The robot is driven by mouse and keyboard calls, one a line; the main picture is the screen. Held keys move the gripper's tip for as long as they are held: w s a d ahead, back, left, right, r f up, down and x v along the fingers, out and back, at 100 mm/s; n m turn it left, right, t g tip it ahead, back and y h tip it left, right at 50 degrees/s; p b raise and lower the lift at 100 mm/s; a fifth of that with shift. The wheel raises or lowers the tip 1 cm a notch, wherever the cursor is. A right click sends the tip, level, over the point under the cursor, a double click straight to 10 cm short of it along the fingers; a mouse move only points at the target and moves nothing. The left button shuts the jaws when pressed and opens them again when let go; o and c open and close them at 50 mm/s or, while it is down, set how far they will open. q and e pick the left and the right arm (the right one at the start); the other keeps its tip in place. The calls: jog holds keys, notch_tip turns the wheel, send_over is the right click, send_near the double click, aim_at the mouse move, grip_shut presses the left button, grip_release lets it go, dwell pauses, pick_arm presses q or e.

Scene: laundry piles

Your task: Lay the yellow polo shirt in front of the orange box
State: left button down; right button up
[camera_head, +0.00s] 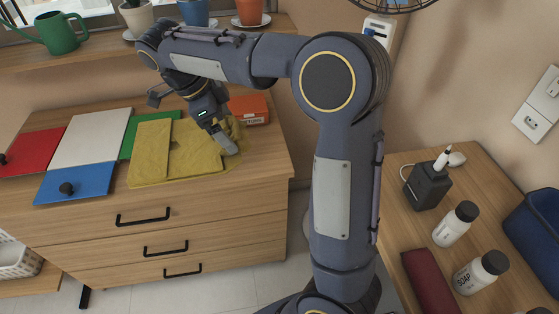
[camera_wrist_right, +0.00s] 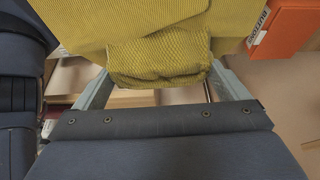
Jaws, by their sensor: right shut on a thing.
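The yellow polo shirt (camera_head: 183,160) lies spread on top of the wooden dresser, its right end bunched up. The orange box (camera_head: 250,108) stands behind the shirt's right end. It also shows at the upper right of the right wrist view (camera_wrist_right: 288,30). My right gripper (camera_head: 228,142) comes down from above at the shirt's right end, in front of the orange box. It is shut on the shirt, and a bunched fold (camera_wrist_right: 158,58) sits between its fingers in the right wrist view. My left gripper is in neither view.
Red (camera_head: 32,152), white (camera_head: 92,136), green (camera_head: 128,143) and blue (camera_head: 75,183) panels lie left of the shirt. Flower pots and a green watering can (camera_head: 58,34) stand on the shelf behind. A side table with bottles (camera_head: 455,224) is at the right.

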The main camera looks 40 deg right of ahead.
jog(key=d+f, duration=0.3)
jog(key=d, duration=0.1)
jog(key=d+f+b, duration=0.1)
jog(key=d+f, duration=0.1)
jog(key=d, duration=0.2)
jog(key=w+d+f, duration=0.1)
jog(key=d+f, duration=0.2)
jog(key=d, duration=0.2)
jog(key=shift+w+f, duration=0.1)
jog(key=shift+f, duration=0.25)
jog(key=shift+d+f, duration=0.25)
jog(key=shift+f, duration=0.1)
jog(key=shift+w+d+f+b, duration=0.15)
jog(key=shift+f+b, duration=0.1)
jog(key=shift+f, duration=0.65)
jog(key=shift+s+d+f+b, duration=0.1)
jog(key=shift+f+b, duration=0.1)
jog(key=shift+f, duration=0.8)
